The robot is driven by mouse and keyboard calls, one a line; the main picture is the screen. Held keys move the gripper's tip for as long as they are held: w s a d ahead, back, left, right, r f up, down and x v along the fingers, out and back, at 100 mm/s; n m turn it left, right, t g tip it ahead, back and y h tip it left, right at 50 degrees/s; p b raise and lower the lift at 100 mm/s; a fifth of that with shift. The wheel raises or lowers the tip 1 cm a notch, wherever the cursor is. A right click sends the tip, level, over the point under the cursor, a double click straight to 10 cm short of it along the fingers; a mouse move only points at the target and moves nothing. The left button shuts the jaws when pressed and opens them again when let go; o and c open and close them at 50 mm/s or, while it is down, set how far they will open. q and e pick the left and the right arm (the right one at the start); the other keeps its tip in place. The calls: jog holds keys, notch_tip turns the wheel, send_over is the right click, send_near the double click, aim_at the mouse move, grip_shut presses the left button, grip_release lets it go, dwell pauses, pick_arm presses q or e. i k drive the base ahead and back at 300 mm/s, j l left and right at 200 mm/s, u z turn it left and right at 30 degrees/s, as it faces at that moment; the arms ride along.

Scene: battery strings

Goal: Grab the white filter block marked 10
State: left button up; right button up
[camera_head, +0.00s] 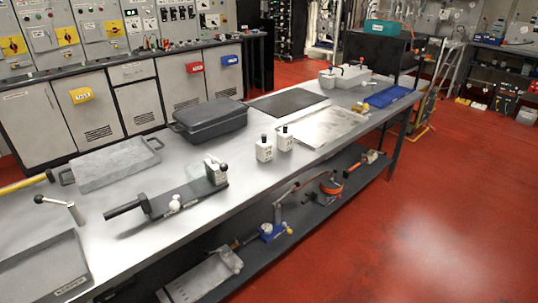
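Two small white blocks with black knobs on top stand upright side by side near the middle of the metal workbench (235,200). The left white block (264,152) is slightly nearer to me than the right white block (285,142). Both carry small dark marks, too small to read, so I cannot tell which one is marked 10. Another whitish block-like part (216,173) sits at the right end of a dark lever fixture (185,197). Neither of my grippers is in view.
Tools lie on the lower shelf (300,215). The red floor (440,210) is clear at right.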

aim_at(285, 138)
jog(key=i+l+u, duration=0.15)
jog(key=u, duration=0.35)
jog(key=i+l+u, duration=0.15)
jog(key=l+u, duration=0.15)
jog(key=u, duration=0.15)
